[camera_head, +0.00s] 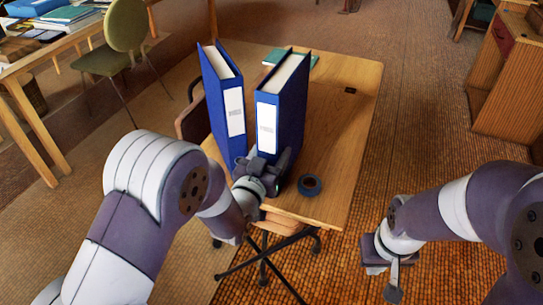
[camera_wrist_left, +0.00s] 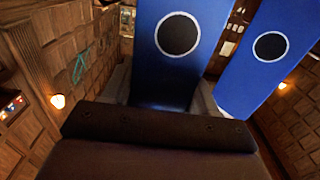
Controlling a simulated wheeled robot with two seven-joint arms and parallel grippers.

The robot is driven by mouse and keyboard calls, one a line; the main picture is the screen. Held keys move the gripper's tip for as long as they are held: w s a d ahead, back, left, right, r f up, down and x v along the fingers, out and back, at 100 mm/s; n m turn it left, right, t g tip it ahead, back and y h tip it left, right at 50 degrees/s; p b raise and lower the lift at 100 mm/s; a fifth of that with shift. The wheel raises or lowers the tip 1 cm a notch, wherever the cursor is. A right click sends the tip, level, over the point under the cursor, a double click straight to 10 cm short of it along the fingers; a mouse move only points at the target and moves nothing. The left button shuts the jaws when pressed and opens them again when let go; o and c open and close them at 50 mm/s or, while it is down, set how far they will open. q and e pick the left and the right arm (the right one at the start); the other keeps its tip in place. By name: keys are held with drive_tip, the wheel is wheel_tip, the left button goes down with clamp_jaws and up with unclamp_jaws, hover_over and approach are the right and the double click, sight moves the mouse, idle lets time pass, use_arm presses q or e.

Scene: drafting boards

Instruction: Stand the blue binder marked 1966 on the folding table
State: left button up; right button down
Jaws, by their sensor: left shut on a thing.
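My left gripper (camera_head: 268,172) is shut on a blue binder (camera_head: 292,95), low on its spine side. This binder is upright at the wooden table (camera_head: 338,120); the gripper hides its lower end, so I cannot tell if it touches the top. A second blue binder (camera_head: 219,85) stands upright just to its left, a narrow gap apart. Both spine labels are too small to read. In the left wrist view the held binder (camera_wrist_left: 180,60) is between the fingers and the other binder (camera_wrist_left: 262,55) is at right. My right gripper (camera_head: 382,268) hangs empty, right of the table; its jaw opening is unclear.
A roll of dark tape (camera_head: 310,184) lies near the table's front edge. A green book (camera_head: 290,59) lies behind the binders. The table's right side is mostly clear. A green chair (camera_head: 125,40) and a desk (camera_head: 50,50) are at left, a wooden cabinet (camera_head: 505,75) at right.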

use_arm(q)
drive_tip(key=shift+s+r, duration=0.1)
drive_tip(key=o, duration=1.5)
